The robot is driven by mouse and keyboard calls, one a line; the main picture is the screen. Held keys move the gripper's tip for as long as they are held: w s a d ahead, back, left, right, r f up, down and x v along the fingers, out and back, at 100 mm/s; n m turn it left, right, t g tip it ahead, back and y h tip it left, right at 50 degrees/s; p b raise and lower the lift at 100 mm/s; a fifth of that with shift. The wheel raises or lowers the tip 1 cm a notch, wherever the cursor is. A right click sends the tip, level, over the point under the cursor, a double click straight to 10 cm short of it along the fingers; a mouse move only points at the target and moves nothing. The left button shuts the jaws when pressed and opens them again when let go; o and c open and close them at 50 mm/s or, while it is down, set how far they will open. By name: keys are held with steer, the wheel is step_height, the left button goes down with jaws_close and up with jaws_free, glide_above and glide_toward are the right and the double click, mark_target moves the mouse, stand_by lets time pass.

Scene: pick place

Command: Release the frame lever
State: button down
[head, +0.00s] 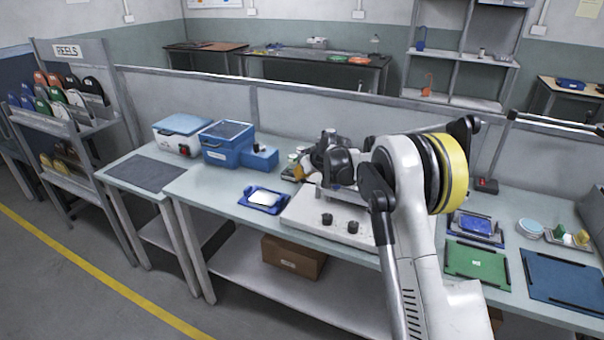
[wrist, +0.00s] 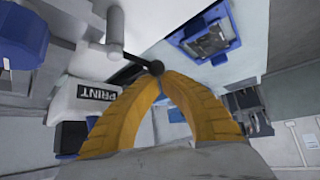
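The lever is a thin dark rod ending in a round black knob (wrist: 156,68) in the wrist view. It reaches out from a white machine part with a PRINT label (wrist: 97,95). My gripper (wrist: 162,76) has yellow fingers whose tips come together right at the knob. They look shut, but I cannot tell whether the knob is pinched or only touched. In the head view my gripper (head: 299,172) is above the white machine base (head: 310,215), largely behind my own dark wrist. The lever does not show clearly there.
A blue tray (head: 264,198) with a pale piece lies left of the machine; blue boxes (head: 228,143) stand behind it. A green mat (head: 476,262) and a blue mat (head: 565,280) lie to the right. A low partition (head: 330,100) runs behind the bench.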

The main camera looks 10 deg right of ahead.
steer(key=shift+s+a+n+y, duration=0.1)
steer(key=shift+s+n+y, duration=0.1)
steer(key=shift+n+y, duration=0.15)
steer(key=shift+s+a+n+g+y+p, duration=0.25)
steer(key=shift+s+n+g+y, duration=0.3)
steer(key=shift+n, duration=0.45)
steer(key=shift+s+a+n+g+y+p, duration=0.1)
steer(key=shift+s+n+g+y+p, duration=0.4)
steer(key=shift+n, duration=0.45)
steer(key=shift+s, duration=0.85)
steer(key=shift+s+d+n+g+y+p, duration=0.1)
steer(key=shift+s+n+g+y+p, duration=0.1)
steer(key=shift+s+n+g+y, duration=0.4)
steer(key=shift+s+d+n+g+y+p, duration=0.1)
steer(key=shift+n+g+p, duration=0.15)
steer(key=shift+n, duration=0.6)
steer(key=shift+s+d+n+g+y+p, duration=0.15)
steer(key=shift+s+n+g+y, duration=0.2)
steer(key=shift+n, duration=0.4)
steer(key=shift+a, duration=0.1)
steer(key=shift+s+a, duration=0.1)
steer(key=shift+a, duration=0.05)
steer(key=shift+s+a, duration=0.35)
steer(key=shift+a, duration=0.2)
